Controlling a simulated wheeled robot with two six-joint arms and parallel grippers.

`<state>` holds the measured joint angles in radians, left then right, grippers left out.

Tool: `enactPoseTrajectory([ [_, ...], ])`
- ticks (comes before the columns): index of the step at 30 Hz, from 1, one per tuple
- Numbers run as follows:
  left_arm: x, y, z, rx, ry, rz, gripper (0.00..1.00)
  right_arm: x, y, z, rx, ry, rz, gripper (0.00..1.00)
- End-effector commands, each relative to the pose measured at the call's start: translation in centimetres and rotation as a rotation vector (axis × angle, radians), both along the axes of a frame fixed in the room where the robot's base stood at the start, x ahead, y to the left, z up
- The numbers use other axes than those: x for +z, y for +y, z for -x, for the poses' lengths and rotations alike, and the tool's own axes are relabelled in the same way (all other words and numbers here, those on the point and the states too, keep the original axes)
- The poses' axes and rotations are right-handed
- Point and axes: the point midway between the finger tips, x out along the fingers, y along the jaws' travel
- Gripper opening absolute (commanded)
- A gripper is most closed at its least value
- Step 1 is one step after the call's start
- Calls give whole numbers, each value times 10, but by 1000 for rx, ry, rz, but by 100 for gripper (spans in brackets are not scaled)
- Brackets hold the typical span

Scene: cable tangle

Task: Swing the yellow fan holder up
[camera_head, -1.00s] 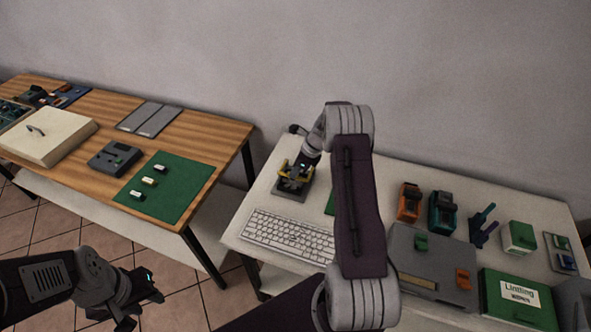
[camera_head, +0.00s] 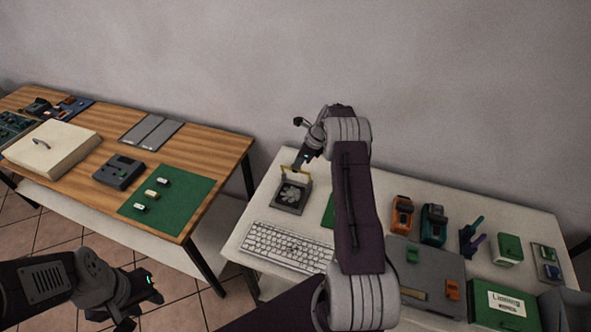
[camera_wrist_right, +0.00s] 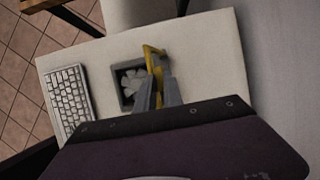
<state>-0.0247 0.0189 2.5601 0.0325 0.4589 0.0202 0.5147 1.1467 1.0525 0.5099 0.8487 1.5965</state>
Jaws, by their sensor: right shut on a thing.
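The fan unit (camera_head: 288,197) is a dark grey square frame with a pale fan, lying on the white table beyond the keyboard. Its yellow holder (camera_head: 289,168) stands up along the far edge of the frame, and the fan face is uncovered. My right gripper (camera_head: 302,164) is at the holder's top right and shut on it. The right wrist view shows the yellow holder (camera_wrist_right: 151,51) at my right fingertips (camera_wrist_right: 158,78), beside the fan unit (camera_wrist_right: 123,94). The fingers hide part of the holder. My left gripper (camera_head: 142,308) is open and empty, low at the left.
A white keyboard (camera_head: 285,248) lies in front of the fan unit. My right arm crosses the table's middle and hides part of it. Orange (camera_head: 401,215) and teal (camera_head: 433,224) devices and green boxes stand to the right. The wooden table (camera_head: 215,150) is at the left, across a gap.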

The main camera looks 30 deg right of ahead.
Motion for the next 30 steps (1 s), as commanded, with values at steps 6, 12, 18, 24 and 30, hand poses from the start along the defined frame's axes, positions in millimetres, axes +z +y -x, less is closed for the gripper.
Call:
enactPoseTrajectory([
  [6,-13,0,0,0,0,0,36,-21,-11,-1,0,26,1,0],
  [12,-12,0,0,0,0,0,36,-21,-8,1,5,33,-5,31],
  [18,-12,0,0,0,0,0,36,-21,-10,0,3,28,2,38],
  [24,-11,0,0,0,0,0,36,-18,-11,-1,3,23,4,63],
  [30,-10,0,0,0,0,0,36,-16,-12,-2,2,20,6,65],
])
